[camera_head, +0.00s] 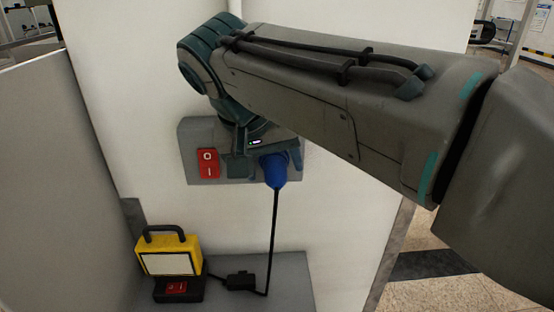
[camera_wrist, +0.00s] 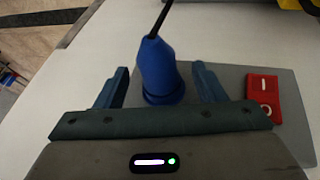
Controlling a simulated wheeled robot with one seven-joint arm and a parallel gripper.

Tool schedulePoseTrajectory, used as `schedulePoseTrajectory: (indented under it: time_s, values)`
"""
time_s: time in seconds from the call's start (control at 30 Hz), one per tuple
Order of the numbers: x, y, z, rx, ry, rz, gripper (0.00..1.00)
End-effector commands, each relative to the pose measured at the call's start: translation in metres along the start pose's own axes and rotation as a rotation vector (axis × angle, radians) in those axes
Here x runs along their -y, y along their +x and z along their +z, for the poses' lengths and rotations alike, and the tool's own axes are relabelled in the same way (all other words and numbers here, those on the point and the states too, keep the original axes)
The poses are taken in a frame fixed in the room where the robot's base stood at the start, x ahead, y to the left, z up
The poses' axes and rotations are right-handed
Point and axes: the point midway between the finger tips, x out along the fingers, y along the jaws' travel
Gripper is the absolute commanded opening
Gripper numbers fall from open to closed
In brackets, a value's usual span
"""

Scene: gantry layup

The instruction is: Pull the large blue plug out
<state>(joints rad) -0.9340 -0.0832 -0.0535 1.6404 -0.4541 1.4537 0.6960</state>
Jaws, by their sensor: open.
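The large blue plug (camera_head: 275,169) sits at the right part of a grey wall panel (camera_head: 290,138), with a black cable hanging from it. In the wrist view the plug (camera_wrist: 160,70) stands between the two fingers of my gripper (camera_wrist: 166,85), with its cable rising toward the top edge. The fingers are spread, with a visible gap on each side of the plug. In the head view my gripper (camera_head: 262,150) is at the panel, just above the plug, and my arm partly hides it. The plug's contact with its socket is hidden.
A red switch (camera_head: 208,163) is on the panel left of the plug; it also shows in the wrist view (camera_wrist: 265,98). Below, a yellow lamp (camera_head: 168,254) and a small black box (camera_head: 241,281) on the cable rest on a grey ledge (camera_head: 290,268). A grey partition (camera_head: 60,180) stands left.

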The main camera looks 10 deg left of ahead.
Motion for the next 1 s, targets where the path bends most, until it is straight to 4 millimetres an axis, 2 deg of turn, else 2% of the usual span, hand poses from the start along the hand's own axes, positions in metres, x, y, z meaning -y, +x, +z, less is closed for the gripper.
schedulePoseTrajectory:
  time_s: [0.1, 0.37, 0.4, 0.57, 0.63, 0.67, 0.73, 1.0]
  values:
    - [0.0001, 0.0062, 0.0002, 0.0, -0.001, 0.0, 0.63]
    - [0.0001, 0.0077, 0.0002, -0.001, -0.001, 0.0, 0.63]
    - [0.0001, 0.0077, 0.0002, -0.001, -0.001, 0.0, 0.6]
    - [0.0001, 0.0076, 0.0001, 0.0, -0.001, 0.0, 0.16]
    - [0.0001, 0.0076, 0.0001, 0.0, -0.001, 0.0, 0.14]
    - [0.0001, 0.0076, 0.0001, 0.0, -0.001, 0.0, 0.29]
    - [0.0001, 0.0075, 0.0001, 0.0, -0.001, 0.0, 0.09]
    - [0.0, 0.0068, 0.0019, -0.001, -0.001, -0.001, 0.08]
